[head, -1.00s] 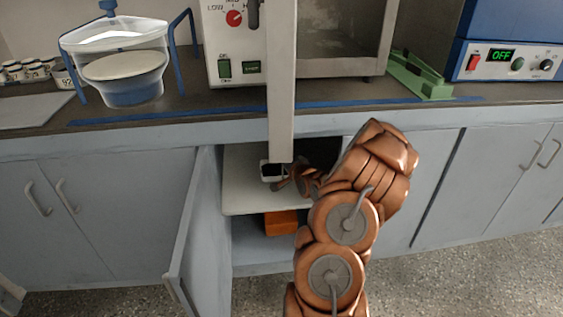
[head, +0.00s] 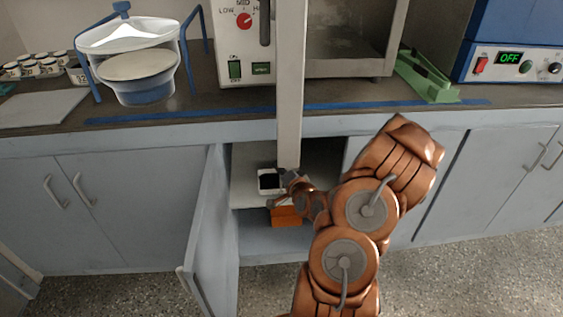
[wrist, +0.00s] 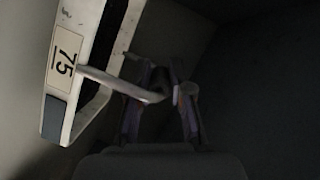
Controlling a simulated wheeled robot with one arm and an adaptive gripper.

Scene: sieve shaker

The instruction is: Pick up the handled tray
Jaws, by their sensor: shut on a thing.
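The handled tray (head: 261,184) is a small white open box with a dark inside, at the open cabinet's upper shelf. In the wrist view the tray (wrist: 71,85) fills the upper left, tilted in the picture, with a "75" label on its side. Its pale rod handle (wrist: 118,86) runs to my gripper (wrist: 165,100), whose fingers are shut on the handle. In the head view my gripper (head: 288,186) is partly hidden by my arm, just right of the tray. I cannot tell whether the tray touches the shelf.
The white shelf (head: 246,197) sits inside the cabinet, with an orange block (head: 287,215) below. The open cabinet door (head: 209,230) stands at the left. A grey vertical post (head: 290,90) passes in front. The counter (head: 200,105) with blue tape (head: 150,117) lies above.

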